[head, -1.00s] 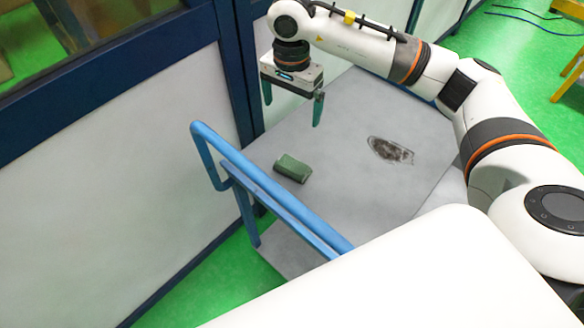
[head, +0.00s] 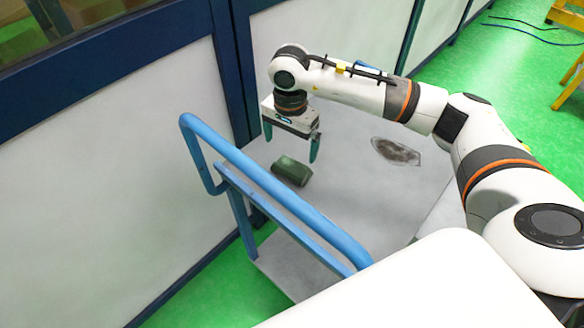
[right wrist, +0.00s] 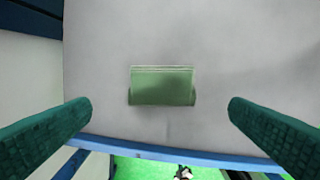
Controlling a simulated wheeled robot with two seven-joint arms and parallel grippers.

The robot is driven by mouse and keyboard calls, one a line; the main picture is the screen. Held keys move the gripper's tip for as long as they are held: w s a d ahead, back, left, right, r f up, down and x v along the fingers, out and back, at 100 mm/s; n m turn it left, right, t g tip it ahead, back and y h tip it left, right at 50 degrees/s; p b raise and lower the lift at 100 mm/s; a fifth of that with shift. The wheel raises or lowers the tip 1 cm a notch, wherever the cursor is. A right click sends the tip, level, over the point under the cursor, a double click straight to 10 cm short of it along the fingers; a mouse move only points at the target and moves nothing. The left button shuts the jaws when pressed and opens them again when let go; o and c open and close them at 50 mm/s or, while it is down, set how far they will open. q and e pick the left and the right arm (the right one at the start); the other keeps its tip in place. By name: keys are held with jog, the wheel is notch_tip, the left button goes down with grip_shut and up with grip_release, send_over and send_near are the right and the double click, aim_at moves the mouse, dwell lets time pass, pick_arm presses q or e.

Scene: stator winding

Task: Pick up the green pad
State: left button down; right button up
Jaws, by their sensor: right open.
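The green pad (head: 291,170) is a small dark green block lying on the grey cart top (head: 350,190), near the blue rail. My right gripper (head: 291,147) is open, its two green fingers pointing down above and slightly behind the pad. In the right wrist view the pad (right wrist: 162,86) lies between the lines of the two fingers (right wrist: 160,118), with a wide gap on each side and nothing between the fingertips. My left gripper is not in view.
A blue handrail (head: 270,190) stands along the cart's near left edge, close to the pad. A dark worn patch (head: 396,151) marks the top to the right. A white panel wall with a dark blue post (head: 234,70) borders the cart behind and left.

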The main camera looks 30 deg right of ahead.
aim_at(292, 166)
jog(key=shift+f, duration=0.95)
jog(key=f+p, duration=0.1)
jog(key=f, duration=0.1)
jog(key=f+p, duration=0.1)
jog(key=f, duration=0.2)
jog(key=shift+s+d, duration=0.15)
jog(key=shift+s, duration=0.05)
jog(key=shift+f, duration=0.25)
jog(key=c, duration=0.8)
